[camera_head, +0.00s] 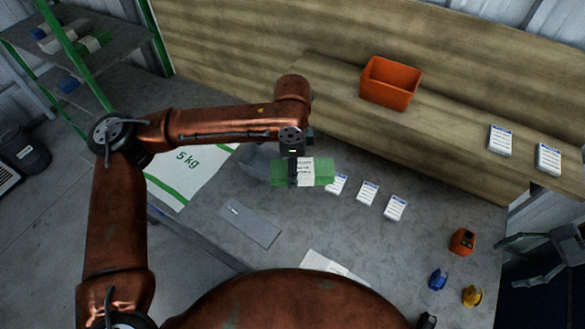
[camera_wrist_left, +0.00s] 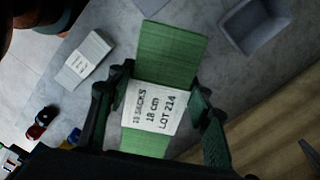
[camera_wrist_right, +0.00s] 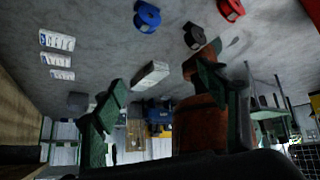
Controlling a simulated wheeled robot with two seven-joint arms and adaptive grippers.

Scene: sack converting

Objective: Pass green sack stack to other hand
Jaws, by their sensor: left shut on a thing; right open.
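The green sack stack (camera_head: 318,171) is a flat green bundle with a white printed label around its middle. My left gripper (camera_head: 301,172) is shut on it near the label and holds it above the table. In the left wrist view the stack (camera_wrist_left: 170,52) lies between the two fingers, with its label reading 18 sacks, 18 cm, lot 214. My right gripper (camera_head: 535,258) is at the right edge of the head view, well apart from the stack. In the right wrist view its fingers (camera_wrist_right: 165,108) are spread with nothing between them.
An orange bin (camera_head: 388,84) stands on the wooden ledge behind.

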